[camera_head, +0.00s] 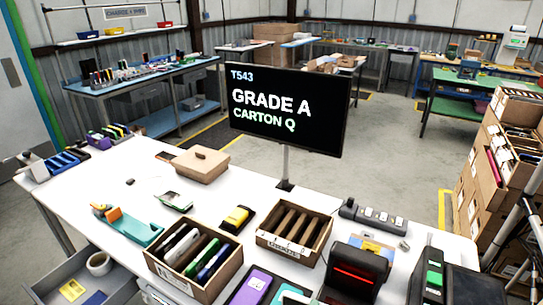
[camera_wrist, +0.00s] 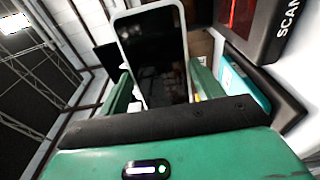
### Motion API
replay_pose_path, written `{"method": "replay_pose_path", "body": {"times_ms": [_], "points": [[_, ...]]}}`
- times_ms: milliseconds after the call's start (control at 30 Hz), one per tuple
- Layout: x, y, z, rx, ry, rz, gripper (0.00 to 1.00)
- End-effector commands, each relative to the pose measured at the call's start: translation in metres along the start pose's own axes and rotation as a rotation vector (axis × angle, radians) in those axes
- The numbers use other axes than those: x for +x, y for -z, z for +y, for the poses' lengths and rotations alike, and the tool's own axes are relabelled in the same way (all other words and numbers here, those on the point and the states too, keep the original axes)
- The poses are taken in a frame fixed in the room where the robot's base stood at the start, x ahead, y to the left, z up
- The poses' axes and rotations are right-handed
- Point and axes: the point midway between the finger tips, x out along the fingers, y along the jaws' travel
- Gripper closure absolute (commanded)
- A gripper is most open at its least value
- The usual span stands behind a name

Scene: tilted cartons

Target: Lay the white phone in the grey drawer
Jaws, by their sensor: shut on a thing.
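The phone (camera_wrist: 152,55), with a pale whitish frame and a dark glossy face, is held between the green fingers of my gripper (camera_wrist: 162,82) in the wrist view. The gripper is shut on it, and the phone sticks out well past the fingertips. Its lower end is hidden behind the gripper body. I cannot make out my gripper or this phone in the head view. The grey drawer (camera_head: 45,272) is pulled open at the lower left of the head view, below the white table.
A teal tape dispenser (camera_head: 130,228) lies near the drawer. A monitor (camera_head: 287,110) rises behind. A black scanner (camera_head: 355,272) stands front right.

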Motion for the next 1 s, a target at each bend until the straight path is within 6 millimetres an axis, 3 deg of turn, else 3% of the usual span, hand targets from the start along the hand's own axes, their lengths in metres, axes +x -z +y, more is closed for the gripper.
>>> {"method": "replay_pose_path", "body": {"times_ms": [100,400,700,1000], "points": [[-0.036,0.023,-0.011,-0.003,0.001,0.094,0.55],[-0.109,0.043,-0.010,0.000,-0.002,0.319,0.55],[-0.135,0.046,0.005,-0.001,-0.003,0.432,0.55],[-0.132,0.044,0.052,0.004,0.006,0.418,0.55]]}}
